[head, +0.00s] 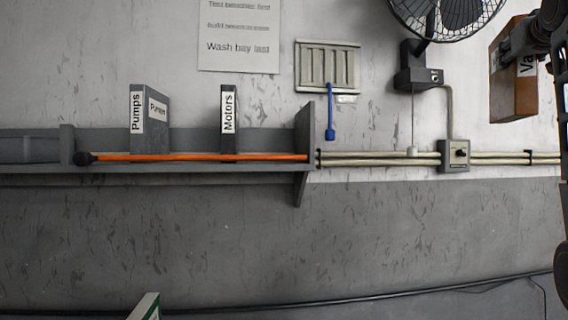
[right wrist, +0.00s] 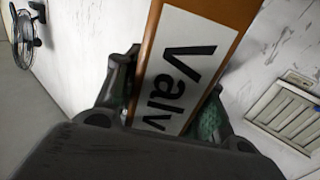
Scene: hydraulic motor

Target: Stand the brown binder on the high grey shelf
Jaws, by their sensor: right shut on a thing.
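The brown binder (head: 514,92) is held up at the upper right of the head view, tilted a little, in front of the wall. My right gripper (head: 510,50) is shut on it near its top, and my right arm runs down the right edge. In the right wrist view the binder (right wrist: 200,60), with a white label starting "Valv", lies between the two fingers of my right gripper (right wrist: 165,108). The high grey shelf (head: 190,163) is on the wall at left, with an end bracket at its right end. My left gripper is not in view.
An orange rod (head: 200,157) runs along the front. A fan (head: 446,15), a switch box (head: 454,155) and pipes are to the right.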

